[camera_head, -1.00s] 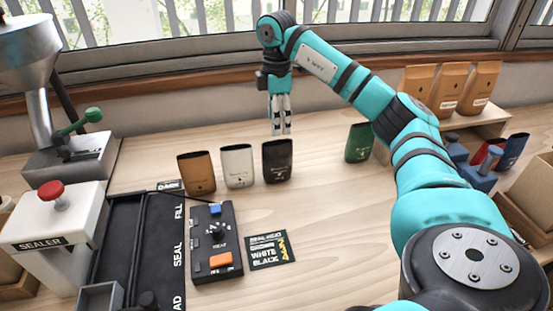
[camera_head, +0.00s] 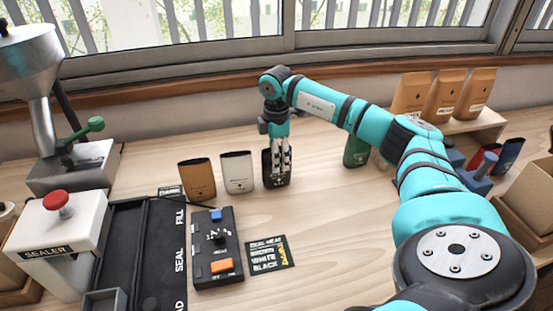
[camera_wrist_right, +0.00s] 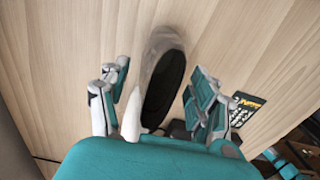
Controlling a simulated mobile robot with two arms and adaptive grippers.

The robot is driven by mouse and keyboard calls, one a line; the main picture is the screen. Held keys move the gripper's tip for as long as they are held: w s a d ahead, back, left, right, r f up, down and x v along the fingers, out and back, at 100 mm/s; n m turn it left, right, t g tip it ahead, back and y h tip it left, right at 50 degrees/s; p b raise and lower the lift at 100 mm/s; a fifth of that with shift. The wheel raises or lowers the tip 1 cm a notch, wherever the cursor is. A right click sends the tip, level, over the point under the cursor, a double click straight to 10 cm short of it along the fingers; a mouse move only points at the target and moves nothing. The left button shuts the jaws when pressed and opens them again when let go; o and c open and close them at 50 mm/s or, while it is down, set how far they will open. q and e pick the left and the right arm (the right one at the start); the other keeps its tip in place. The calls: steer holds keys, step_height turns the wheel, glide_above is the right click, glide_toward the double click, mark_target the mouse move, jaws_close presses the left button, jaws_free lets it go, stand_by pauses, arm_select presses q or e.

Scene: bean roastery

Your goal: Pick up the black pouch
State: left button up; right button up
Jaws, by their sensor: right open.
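The black pouch (camera_head: 277,182) stands upright on the wooden table, at the right end of a row with a white pouch (camera_head: 237,173) and a brown pouch (camera_head: 198,180). My right gripper (camera_head: 278,168) points down at it, with its fingers overlapping the pouch's upper part. In the right wrist view, the pouch's dark top (camera_wrist_right: 165,85) lies between the two spread fingers of the open gripper (camera_wrist_right: 160,95). I cannot tell whether either finger touches it. My left gripper is not in view.
A green pouch (camera_head: 355,152) stands to the right, partly behind my right arm. A control box (camera_head: 217,248) and a lettered card (camera_head: 268,254) lie in front. A sealer (camera_head: 62,235) stands at the left. Orange bags (camera_head: 444,94) stand on a shelf at the right.

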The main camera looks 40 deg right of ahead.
steer(key=c, duration=0.9)
steer(key=shift+r, duration=0.1)
steer(key=shift+c, duration=0.2)
